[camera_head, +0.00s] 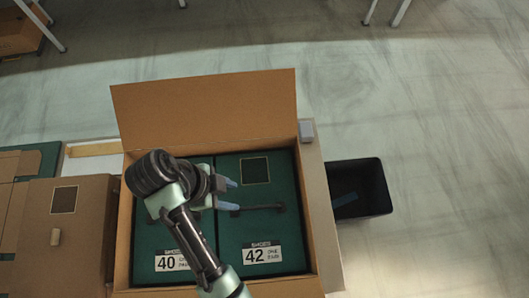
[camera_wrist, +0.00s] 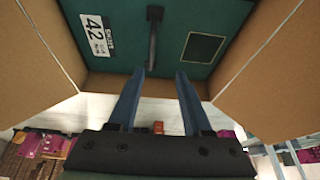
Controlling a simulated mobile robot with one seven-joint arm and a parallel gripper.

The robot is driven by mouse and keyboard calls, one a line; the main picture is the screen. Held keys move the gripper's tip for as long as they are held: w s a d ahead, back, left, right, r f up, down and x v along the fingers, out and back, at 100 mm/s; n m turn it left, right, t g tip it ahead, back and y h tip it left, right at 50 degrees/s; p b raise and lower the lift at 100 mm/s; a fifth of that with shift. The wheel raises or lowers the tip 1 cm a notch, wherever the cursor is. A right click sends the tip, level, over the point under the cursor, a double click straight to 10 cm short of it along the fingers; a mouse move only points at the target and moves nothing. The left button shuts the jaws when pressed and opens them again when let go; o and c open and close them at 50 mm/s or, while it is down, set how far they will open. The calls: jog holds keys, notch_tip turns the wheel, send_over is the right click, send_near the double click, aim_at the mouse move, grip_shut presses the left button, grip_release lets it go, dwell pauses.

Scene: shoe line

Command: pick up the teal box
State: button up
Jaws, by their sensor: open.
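Two dark teal shoe boxes lie side by side in an open cardboard carton (camera_head: 318,235). The left one, labelled 40 (camera_head: 150,235), is partly hidden by my arm. The right one, labelled 42 (camera_head: 235,228), has a dark bar handle (camera_head: 265,208) across its top and a dark square patch; its top, label and handle (camera_wrist: 154,40) also show in the wrist view (camera_wrist: 125,25). My gripper (camera_head: 236,195) is open and empty over the 42 box, its fingertips to the left of the handle's middle. In the wrist view the fingers (camera_wrist: 160,75) point toward the handle, one on each side of its line.
The carton's raised flap (camera_head: 205,110) stands at the back. A closed brown box (camera_head: 85,235) sits at the left, with another teal surface (camera_head: 48,158) behind it. A black bin (camera_head: 372,190) stands at the right.

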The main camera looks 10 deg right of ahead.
aim_at(257, 206)
jog(key=x, duration=0.5)
jog(key=s+x, duration=0.1)
jog(key=x, duration=0.1)
jog(key=shift+s+d+f+b, duration=0.1)
jog(key=shift+d+f+b, duration=0.1)
jog(key=shift+d+b, duration=0.15)
jog(key=shift+s+p+x, duration=0.15)
jog(key=shift+p+x, duration=0.2)
jog(key=shift+x, duration=1.1)
jog(key=shift+s+p+x, duration=0.1)
jog(key=shift+p+x, duration=0.25)
jog(key=shift+x, duration=1.1)
jog(key=shift+d, duration=0.1)
grip_shut()
jog(key=shift+w+r, duration=0.1)
jog(key=shift+r, duration=0.05)
